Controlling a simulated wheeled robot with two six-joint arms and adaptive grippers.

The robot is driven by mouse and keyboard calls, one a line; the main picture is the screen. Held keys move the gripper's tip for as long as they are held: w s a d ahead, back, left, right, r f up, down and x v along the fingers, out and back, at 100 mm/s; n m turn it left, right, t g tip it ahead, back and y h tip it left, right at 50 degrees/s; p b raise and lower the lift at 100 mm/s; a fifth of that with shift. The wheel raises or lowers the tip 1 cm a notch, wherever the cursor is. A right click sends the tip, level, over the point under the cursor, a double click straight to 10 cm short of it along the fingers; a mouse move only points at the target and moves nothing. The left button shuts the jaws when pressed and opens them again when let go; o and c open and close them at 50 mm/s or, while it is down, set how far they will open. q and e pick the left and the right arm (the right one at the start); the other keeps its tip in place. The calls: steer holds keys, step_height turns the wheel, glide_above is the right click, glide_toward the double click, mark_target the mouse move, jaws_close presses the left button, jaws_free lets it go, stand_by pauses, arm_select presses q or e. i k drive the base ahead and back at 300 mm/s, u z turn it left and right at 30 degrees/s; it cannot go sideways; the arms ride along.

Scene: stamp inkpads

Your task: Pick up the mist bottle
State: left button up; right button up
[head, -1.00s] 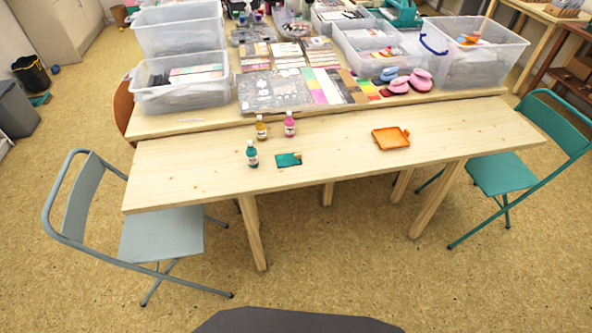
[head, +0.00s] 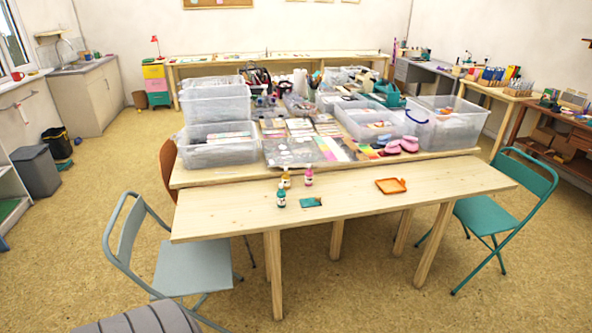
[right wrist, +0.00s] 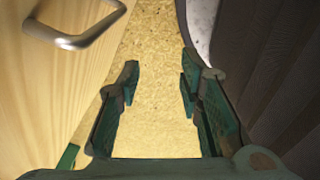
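I cannot pick out a mist bottle for certain. Small ink-type bottles stand upright on the front table (head: 440,192): a teal one (head: 281,199), a yellow one (head: 286,179) and a pink one (head: 309,177). They look too small to tell whether any has a spray top. My right gripper (right wrist: 160,88) is open and empty in the right wrist view, its fingers apart above the speckled floor. No bottle shows near it. Neither gripper shows in the head view, and my left gripper is out of sight.
A wooden panel with a metal handle (right wrist: 80,38) is left of my right gripper. A teal inkpad (head: 312,202) and an orange tray (head: 391,186) lie on the front table. Clear tubs (head: 215,147) crowd the table behind. Grey (head: 190,265) and teal (head: 484,213) chairs flank it.

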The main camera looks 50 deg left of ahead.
mark_target(280, 194)
steer(key=z, duration=0.15)
steer(key=i, duration=1.55)
steer(key=u, duration=0.35)
steer(key=i, duration=1.1)
steer(key=u, duration=1.55)
steer(key=i, duration=0.9)
steer(key=u, duration=0.9)
